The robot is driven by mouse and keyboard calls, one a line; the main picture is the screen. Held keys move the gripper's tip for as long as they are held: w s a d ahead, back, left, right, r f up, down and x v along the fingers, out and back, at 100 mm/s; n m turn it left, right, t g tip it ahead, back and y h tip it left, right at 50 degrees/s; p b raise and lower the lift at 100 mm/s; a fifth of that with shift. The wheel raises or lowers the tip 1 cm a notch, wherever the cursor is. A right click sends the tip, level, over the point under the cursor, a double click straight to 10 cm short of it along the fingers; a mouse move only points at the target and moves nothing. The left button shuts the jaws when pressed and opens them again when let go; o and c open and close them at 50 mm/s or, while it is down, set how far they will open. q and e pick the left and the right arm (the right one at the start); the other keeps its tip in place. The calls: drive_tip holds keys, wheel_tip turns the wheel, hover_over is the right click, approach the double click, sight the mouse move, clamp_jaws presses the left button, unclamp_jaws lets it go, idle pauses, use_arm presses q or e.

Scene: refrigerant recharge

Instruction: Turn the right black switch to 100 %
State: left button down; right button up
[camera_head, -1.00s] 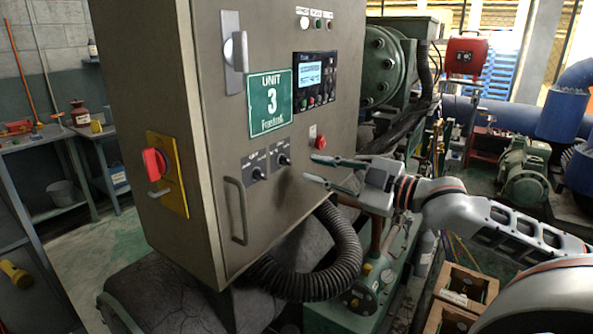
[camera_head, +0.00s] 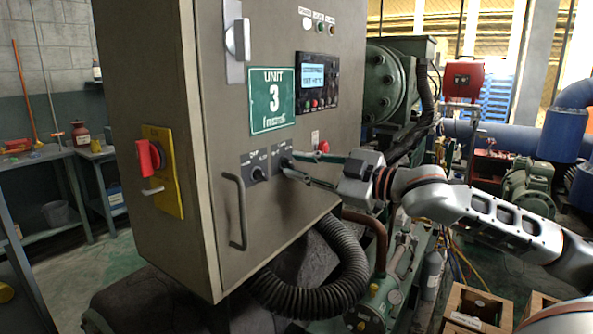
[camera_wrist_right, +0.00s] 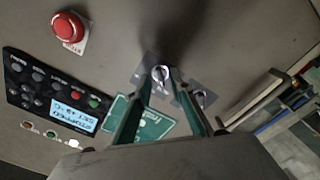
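The right black switch (camera_head: 284,162) sits on the front of the grey cabinet (camera_head: 222,130), below the green UNIT 3 plate. The left black switch (camera_head: 258,173) is beside it. My right gripper (camera_head: 289,165) reaches in from the right with its fingers apart at the right switch. In the right wrist view, the right switch (camera_wrist_right: 160,73) shows its pale pointer between and just beyond the open fingertips (camera_wrist_right: 165,88); I cannot tell whether they touch it. The left switch (camera_wrist_right: 200,97) lies outside the fingers there. My left gripper is not in view.
A red push button (camera_head: 322,146) is close to the upper finger. A control panel with display (camera_head: 316,82) is above. A cabinet handle (camera_head: 237,212) is lower left. A black corrugated hose (camera_head: 345,262) hangs below, and a red rotary switch (camera_head: 150,157) is on the cabinet's left side.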

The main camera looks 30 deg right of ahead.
drive_tip(key=shift+w, duration=0.2)
clamp_jaws()
drive_tip(key=shift+r+p, duration=0.1)
drive_tip(key=shift+p, duration=0.3)
drive_tip(key=shift+a+m+p, duration=0.1)
drive_tip(key=shift+m+p, duration=1.4)
drive_tip(key=shift+p, duration=0.15)
drive_tip(key=shift+m+p, duration=0.6)
drive_tip(key=shift+p, duration=0.25)
